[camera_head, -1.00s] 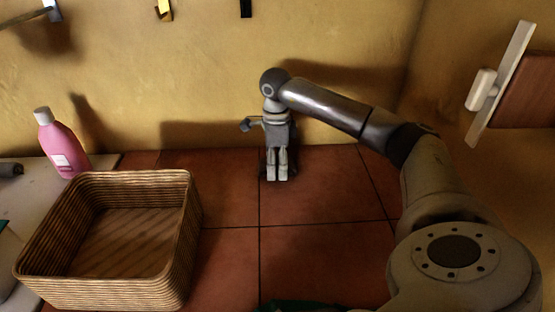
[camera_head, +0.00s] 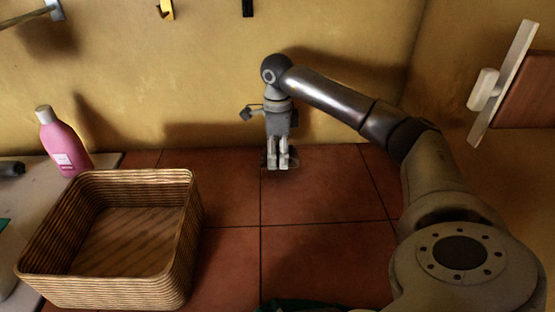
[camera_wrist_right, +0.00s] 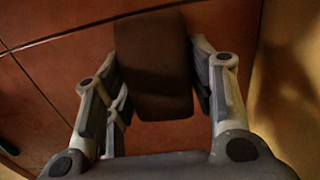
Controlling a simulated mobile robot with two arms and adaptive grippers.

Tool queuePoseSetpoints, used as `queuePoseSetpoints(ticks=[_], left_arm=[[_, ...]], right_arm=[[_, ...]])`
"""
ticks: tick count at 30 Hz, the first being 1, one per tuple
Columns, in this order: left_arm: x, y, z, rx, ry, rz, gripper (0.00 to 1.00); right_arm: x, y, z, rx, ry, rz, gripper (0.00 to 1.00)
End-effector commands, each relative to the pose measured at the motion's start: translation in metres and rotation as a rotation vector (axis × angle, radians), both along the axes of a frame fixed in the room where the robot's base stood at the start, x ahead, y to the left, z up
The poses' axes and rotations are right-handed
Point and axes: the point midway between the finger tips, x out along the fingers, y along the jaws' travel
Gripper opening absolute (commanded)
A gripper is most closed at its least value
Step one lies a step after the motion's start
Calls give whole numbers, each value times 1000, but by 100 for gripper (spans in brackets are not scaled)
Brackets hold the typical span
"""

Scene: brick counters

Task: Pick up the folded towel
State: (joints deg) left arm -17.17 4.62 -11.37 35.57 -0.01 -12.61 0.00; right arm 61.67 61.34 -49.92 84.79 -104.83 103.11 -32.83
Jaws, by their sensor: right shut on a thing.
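The folded towel (camera_wrist_right: 155,65) shows in the right wrist view as a dark brown, rounded block between the two fingers of my right gripper (camera_wrist_right: 160,85). The fingers are shut on its two sides. In the head view my right gripper (camera_head: 283,163) points down near the back wall, over the red tiles. The towel there is mostly hidden behind the fingers and too dark to make out well. Whether it touches the counter I cannot tell. My left gripper is not in view.
A wicker basket (camera_head: 187,235), empty, stands at the left. A pink bottle (camera_head: 65,146) with a white cap is behind it. Something dark green (camera_head: 300,305) shows at the bottom edge. The yellow wall (camera_head: 200,75) rises close behind my gripper. The tiles between are clear.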

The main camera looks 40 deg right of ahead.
Motion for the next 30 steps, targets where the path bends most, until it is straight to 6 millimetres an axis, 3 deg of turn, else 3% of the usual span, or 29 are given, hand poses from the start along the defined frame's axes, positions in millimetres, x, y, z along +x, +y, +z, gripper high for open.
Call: queuePoseSetpoints(ticks=[10,21,30], left_arm=[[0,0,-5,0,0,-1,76],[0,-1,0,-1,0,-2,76],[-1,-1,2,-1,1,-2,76]], right_arm=[[-25,51,65,0,-5,7,34],[-56,109,95,-1,-3,4,34],[-64,124,101,0,-1,0,34]])
